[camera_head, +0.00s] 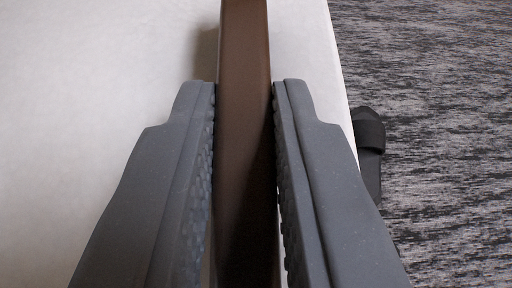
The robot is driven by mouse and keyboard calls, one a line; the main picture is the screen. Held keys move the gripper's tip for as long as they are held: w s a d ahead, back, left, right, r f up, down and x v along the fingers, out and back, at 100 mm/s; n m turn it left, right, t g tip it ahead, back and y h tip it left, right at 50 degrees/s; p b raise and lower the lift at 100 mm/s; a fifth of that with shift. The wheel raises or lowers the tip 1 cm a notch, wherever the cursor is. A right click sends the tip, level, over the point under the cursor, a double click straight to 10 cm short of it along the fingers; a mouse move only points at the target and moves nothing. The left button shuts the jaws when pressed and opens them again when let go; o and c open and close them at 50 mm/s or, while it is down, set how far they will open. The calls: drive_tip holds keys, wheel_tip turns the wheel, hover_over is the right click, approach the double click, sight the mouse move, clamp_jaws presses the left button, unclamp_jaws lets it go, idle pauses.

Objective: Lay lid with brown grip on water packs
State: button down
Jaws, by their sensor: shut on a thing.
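The brown grip (244,60) is a long bar that runs from the top edge to the bottom edge of the picture, between the fingers. My gripper (244,95) is shut on it, with both ribbed finger pads against its sides. A broad, pale white surface (100,70) lies under and around the grip; I take it for the lid, though its left and far edges are out of the picture. The water packs are not in view.
A dark grey, streaked carpet (430,120) fills the right side, past the pale surface's straight right edge. A small black object (368,145) shows beside that edge, partly hidden behind the right finger; I cannot tell what it is.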

drive_tip(key=shift+f, duration=0.25)
drive_tip(key=c, duration=1.4)
unclamp_jaws()
drive_tip(key=shift+o, duration=0.2)
drive_tip(key=shift+r, duration=0.1)
drive_tip(key=p+v, duration=0.3)
drive_tip(key=v, duration=0.7)
drive_tip(key=shift+v, duration=1.1)
